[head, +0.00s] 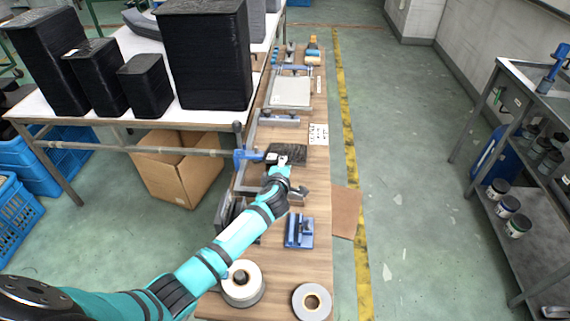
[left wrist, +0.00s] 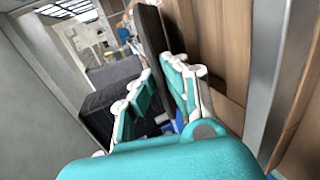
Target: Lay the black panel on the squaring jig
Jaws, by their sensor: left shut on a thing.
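My left gripper (head: 284,163) is over the wooden bench, its fingers closed about a thin dark panel. The black panel (head: 294,153) shows just beyond the gripper in the head view; the hand hides part of it. In the left wrist view the two fingers (left wrist: 158,105) stand on either side of the dark panel (left wrist: 152,42), which stretches away from them. What looks like the squaring jig is a grey metal L-shaped fence (head: 277,120) on the bench, just beyond the panel. I cannot tell whether the panel touches it. My right gripper is out of view.
A blue clamp (head: 245,156) sits left of the hand. A blue tool (head: 299,231) and two tape rolls (head: 312,301) lie nearer on the bench. Tall black stacks (head: 205,55) stand on the left table.

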